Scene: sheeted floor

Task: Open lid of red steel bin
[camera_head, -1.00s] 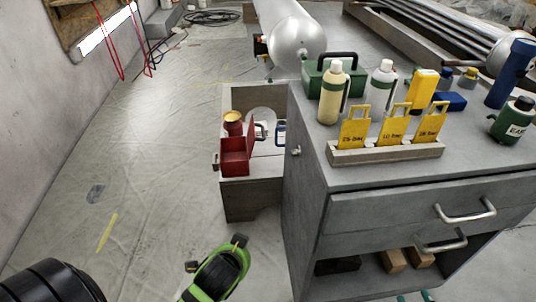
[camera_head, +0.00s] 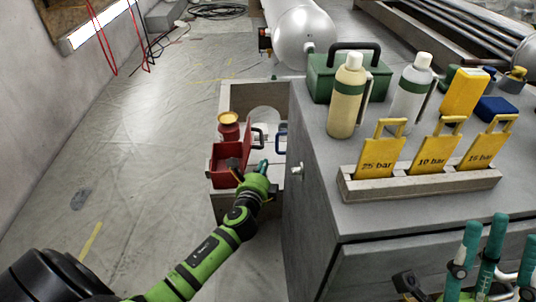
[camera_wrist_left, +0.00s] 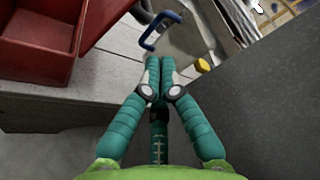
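The red steel bin (camera_head: 221,172) stands on a grey shelf beside the cabinet. Its red lid (camera_head: 247,142) stands raised along the bin's right side, and part of the inside shows. The bin (camera_wrist_left: 38,52) is also at the upper left of the left wrist view. My left gripper (camera_head: 262,166) is just right of the bin, close to the lid; contact cannot be told. In the left wrist view its teal fingertips (camera_wrist_left: 160,66) are together with nothing visible between them. My right gripper (camera_head: 498,235) is at the lower right, its teal fingers apart and empty.
A red can with a yellow top (camera_head: 228,125) stands behind the bin. A blue handle (camera_wrist_left: 160,28) is just beyond my left fingertips. The grey cabinet (camera_head: 400,225), carrying bottles and yellow tags, stands close on the right. The sheeted floor on the left is clear.

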